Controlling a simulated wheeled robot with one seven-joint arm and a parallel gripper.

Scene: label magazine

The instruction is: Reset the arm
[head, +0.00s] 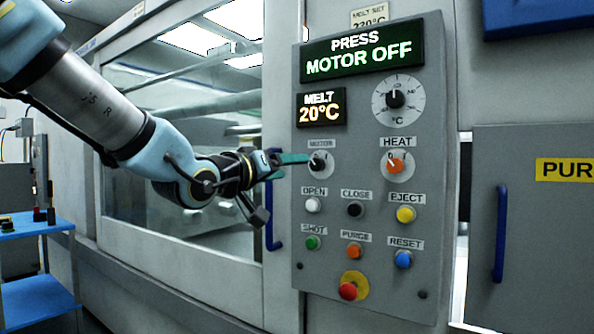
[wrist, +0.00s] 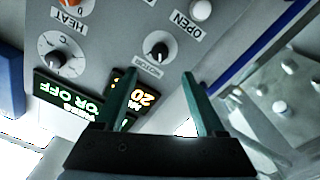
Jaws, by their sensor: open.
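My gripper (head: 294,165) is in front of the left side of the grey control panel (head: 309,236), its green fingers pointing at the black motor knob (head: 318,162). In the wrist view my gripper (wrist: 160,75) is open, with nothing between its fingers. The motor knob (wrist: 157,46) shows beyond the gap between the fingertips, apart from them. The display (head: 360,58) reads "PRESS MOTOR OFF". The melt display (head: 322,109) reads 20°C.
The panel also bears a heat knob (head: 395,164), a temperature dial (head: 395,98), several coloured buttons and a red stop button (head: 348,290). A blue door handle (head: 272,215) stands close below my gripper. A blue shelf (head: 38,300) is at left.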

